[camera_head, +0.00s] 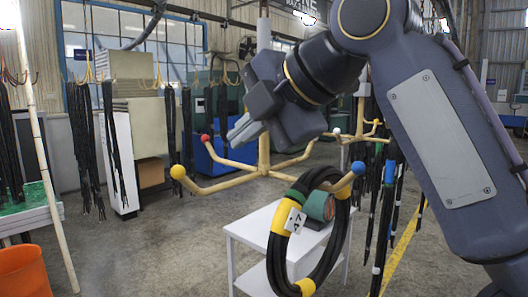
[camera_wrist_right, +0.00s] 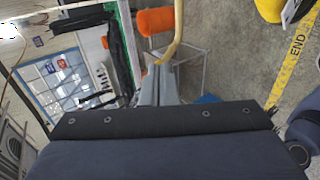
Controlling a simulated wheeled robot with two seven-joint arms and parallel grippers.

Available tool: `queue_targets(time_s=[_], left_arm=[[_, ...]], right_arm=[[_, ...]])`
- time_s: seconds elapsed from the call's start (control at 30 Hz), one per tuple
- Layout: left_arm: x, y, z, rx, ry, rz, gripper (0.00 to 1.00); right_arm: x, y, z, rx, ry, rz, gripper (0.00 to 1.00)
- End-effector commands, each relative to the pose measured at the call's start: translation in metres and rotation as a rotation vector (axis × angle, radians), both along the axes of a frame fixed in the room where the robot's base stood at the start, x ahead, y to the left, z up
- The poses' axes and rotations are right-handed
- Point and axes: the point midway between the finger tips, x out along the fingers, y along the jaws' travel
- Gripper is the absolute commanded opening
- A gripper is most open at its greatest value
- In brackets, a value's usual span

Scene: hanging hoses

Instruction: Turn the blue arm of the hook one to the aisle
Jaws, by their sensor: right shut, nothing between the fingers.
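The tan hook (camera_head: 264,155) hangs at the middle of the head view, with several arms ending in coloured balls. The blue-tipped arm's ball (camera_head: 358,167) points right and toward me. A black hose coil (camera_head: 340,235) with yellow bands and a white tag hangs at that arm. A yellow ball (camera_head: 178,172), a red ball (camera_head: 205,138) and a white ball (camera_head: 336,130) tip other arms. My right gripper (camera_head: 240,130) is shut and empty beside the hook's stem, above the arms. In the right wrist view its fingers (camera_wrist_right: 160,86) are close to a tan hook part (camera_wrist_right: 175,38); contact is unclear.
A white table (camera_head: 255,235) with a green-and-red drum stands below the coil. A yellow floor line (camera_head: 402,248) runs at the right; the right wrist view shows "END" on it. An orange bucket (camera_head: 25,272) and a pale pole (camera_head: 45,150) are at left. Another hook with hoses hangs behind.

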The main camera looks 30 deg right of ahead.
Motion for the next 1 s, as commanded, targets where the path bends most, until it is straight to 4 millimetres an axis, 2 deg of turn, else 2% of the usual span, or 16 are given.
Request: queue_targets(time_s=[0.2, 0.47, 1.0], left_arm=[[0.0, 0.0, 0.0, 0.0, 0.0, 0.0, 0.36], [0.0, 0.0, 0.0, 0.0, 0.0, 0.0, 0.36], [0.0, 0.0, -0.003, 0.0, 0.0, 0.0, 0.36]], right_arm=[[-0.003, -0.005, 0.017, 0.001, -0.004, 0.004, 0.0], [-0.006, -0.01, 0.021, 0.001, 0.001, 0.0, 0.0], [-0.056, -0.03, 0.021, 0.002, -0.001, -0.002, 0.0]])
